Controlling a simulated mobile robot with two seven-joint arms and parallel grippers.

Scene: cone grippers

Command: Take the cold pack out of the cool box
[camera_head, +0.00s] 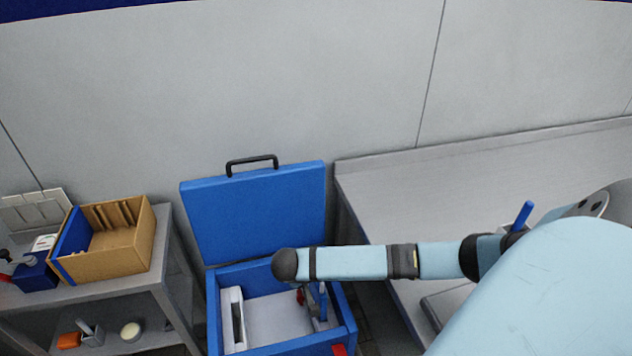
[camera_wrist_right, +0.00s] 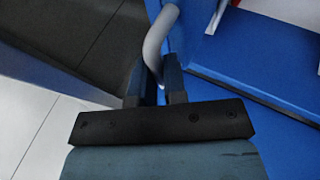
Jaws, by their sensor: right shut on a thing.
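The blue cool box (camera_head: 212,310) stands open, its lid (camera_head: 255,212) raised at the back. A white upright slab with a dark slot, which looks like the cold pack (camera_head: 231,305), stands inside along the left wall. My right gripper (camera_head: 319,300) is low over the box's right side, apart from this slab and partly hidden by my arm. In the right wrist view my right gripper (camera_wrist_right: 158,85) is shut on a pale grey curved bar (camera_wrist_right: 155,42); I cannot tell what it belongs to. My left gripper is out of view.
A shelf (camera_head: 140,285) with a cardboard box (camera_head: 130,265) and small items stands left of the cool box. A grey bench (camera_head: 420,195) is on the right, with clear surface at the back. A small red part (camera_head: 339,350) shows on the box's front.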

